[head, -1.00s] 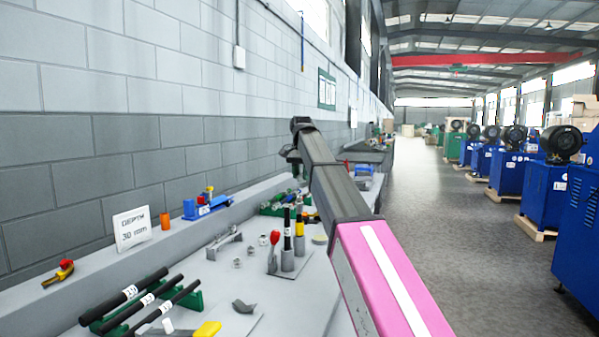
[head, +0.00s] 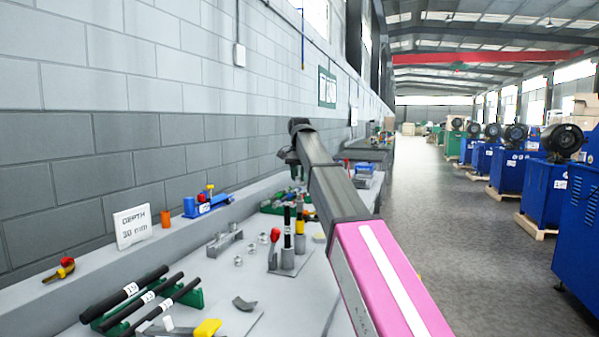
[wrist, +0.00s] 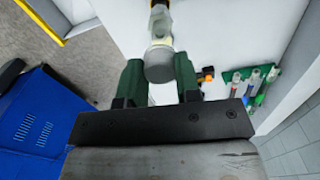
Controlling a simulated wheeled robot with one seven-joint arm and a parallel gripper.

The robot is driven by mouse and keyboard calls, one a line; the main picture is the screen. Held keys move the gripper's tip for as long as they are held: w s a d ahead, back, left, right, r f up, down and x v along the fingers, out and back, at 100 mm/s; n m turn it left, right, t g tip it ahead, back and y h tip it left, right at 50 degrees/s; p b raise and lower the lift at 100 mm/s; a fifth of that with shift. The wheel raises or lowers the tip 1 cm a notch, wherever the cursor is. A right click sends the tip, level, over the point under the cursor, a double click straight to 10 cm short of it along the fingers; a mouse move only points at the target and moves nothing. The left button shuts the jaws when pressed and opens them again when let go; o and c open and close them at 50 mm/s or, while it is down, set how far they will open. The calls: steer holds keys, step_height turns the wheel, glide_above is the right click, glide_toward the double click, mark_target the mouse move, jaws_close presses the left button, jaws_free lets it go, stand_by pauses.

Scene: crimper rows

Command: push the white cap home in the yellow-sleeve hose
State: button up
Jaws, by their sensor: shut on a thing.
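My gripper (wrist: 158,68) has green fingers shut on a round, pale grey-white piece (wrist: 159,64), which looks like the white cap. A pale, partly clear piece shows just past it; I cannot tell whether they touch. In the head view my gripper (head: 297,172) hangs at the far end of my arm, too small there to show the cap. The yellow-sleeve hose (head: 300,227) stands upright in a grey holder on the bench, with a black hose (head: 287,222) beside it. How the hose lines up with the cap is unclear.
Black hoses (head: 133,290) lie on a green rack at the front left. A sign reading "DEPTH 30 mm" (head: 132,228) stands on the wall ledge.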

mark_target(300, 195)
steer(key=shift+f, duration=1.65)
steer(key=shift+f, duration=1.55)
steer(key=o, duration=1)
